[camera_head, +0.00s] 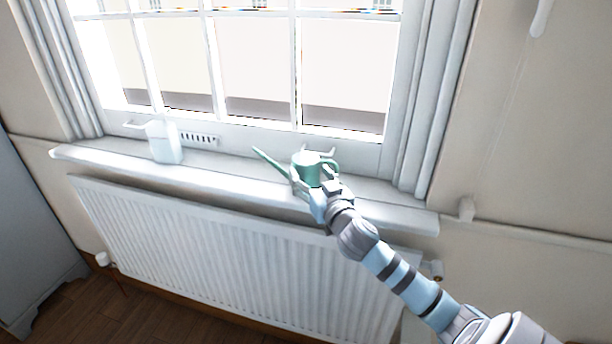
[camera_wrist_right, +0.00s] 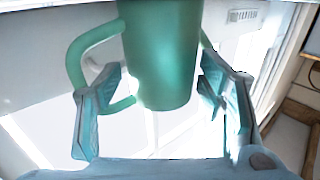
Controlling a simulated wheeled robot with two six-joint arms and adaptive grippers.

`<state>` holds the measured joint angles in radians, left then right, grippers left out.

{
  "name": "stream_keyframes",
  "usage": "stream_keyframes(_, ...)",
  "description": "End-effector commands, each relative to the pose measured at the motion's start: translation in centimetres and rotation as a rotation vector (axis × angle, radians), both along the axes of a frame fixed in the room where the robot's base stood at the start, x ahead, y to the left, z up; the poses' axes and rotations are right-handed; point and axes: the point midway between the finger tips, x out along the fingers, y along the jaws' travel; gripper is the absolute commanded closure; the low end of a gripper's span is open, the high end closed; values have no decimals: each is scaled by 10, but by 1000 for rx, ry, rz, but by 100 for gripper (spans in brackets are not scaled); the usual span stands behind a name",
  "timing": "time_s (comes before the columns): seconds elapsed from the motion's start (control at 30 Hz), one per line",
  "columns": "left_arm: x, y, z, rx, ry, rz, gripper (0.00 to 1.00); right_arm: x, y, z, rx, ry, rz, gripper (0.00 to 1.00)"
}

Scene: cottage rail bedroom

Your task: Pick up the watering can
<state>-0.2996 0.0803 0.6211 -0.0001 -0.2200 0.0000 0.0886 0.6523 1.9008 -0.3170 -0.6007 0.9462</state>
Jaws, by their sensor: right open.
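The green watering can (camera_head: 309,166) stands on the white windowsill, its long spout pointing to the left and its handle to the right. My right gripper (camera_head: 314,190) reaches to it from the front, over the sill's edge. In the right wrist view the can's body (camera_wrist_right: 163,60) lies between the two open fingers of the right gripper (camera_wrist_right: 168,88). The left finger overlaps the green handle loop. Whether a finger touches the can I cannot tell. The can's far side is hidden. My left gripper is not in view.
The white windowsill (camera_head: 232,178) runs under a bright paned window, above a white radiator (camera_head: 200,245). A pale container (camera_head: 164,143) stands on the sill to the left of the can. The sill between them is clear.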

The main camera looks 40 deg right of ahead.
Motion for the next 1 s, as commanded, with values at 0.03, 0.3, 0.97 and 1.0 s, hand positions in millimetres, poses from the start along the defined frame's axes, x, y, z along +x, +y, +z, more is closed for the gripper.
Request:
stream_keyframes(0.03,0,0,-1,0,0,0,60,6,-1,0,2,-2,0,38)
stream_keyframes(0.3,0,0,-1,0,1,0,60,9,-2,0,0,0,1,46)
stream_keyframes(0.97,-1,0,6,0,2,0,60,8,-2,17,-2,-4,1,87)
stream_keyframes(1.0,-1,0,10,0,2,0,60,8,-2,24,-2,-5,2,87)
